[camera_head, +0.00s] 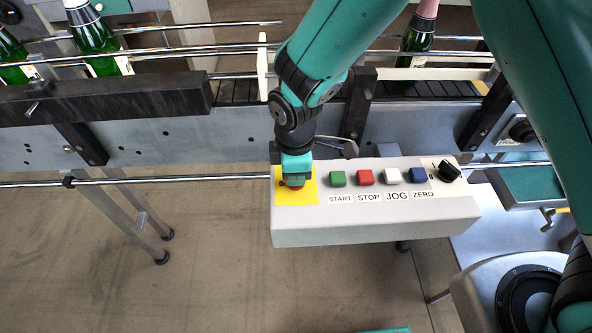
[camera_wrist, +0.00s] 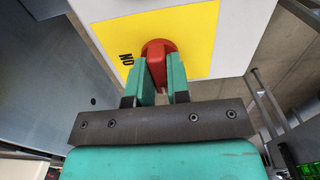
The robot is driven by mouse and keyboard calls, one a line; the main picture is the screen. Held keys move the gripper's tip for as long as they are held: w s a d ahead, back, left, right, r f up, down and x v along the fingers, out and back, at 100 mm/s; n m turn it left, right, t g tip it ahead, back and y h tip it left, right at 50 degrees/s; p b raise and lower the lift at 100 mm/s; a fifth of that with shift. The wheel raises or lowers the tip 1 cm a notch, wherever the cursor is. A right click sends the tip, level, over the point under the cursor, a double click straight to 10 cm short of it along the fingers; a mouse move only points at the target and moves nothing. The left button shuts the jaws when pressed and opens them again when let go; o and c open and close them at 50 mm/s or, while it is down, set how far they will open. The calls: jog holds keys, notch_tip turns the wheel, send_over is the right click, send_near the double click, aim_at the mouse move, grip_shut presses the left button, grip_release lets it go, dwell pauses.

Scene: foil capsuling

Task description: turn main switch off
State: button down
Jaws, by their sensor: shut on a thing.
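The main switch is a red knob (camera_wrist: 157,48) on a yellow plate (camera_head: 310,193) at the left end of the light grey control box. In the wrist view, dark letters that read like an upside-down "ON" (camera_wrist: 127,59) show on the plate, left of the knob. My gripper (camera_head: 296,181) is shut on the red knob, with one green finger on each side of it. In the head view the gripper hides most of the knob. The knob's handle runs between the fingers, roughly up and down in the wrist view.
The control box (camera_head: 375,230) also bears green START (camera_head: 338,179), red STOP (camera_head: 365,177), white JOG (camera_head: 392,176) and blue ZERO (camera_head: 418,175) buttons, and a black selector (camera_head: 449,172). Behind runs a conveyor with rails and green bottles (camera_head: 95,38).

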dwell(0.3)
jog(key=c, duration=1.1)
grip_release()
notch_tip(320, 180, up, 18)
jog(key=shift+f+b, duration=0.25)
jog(key=shift+b, duration=0.35)
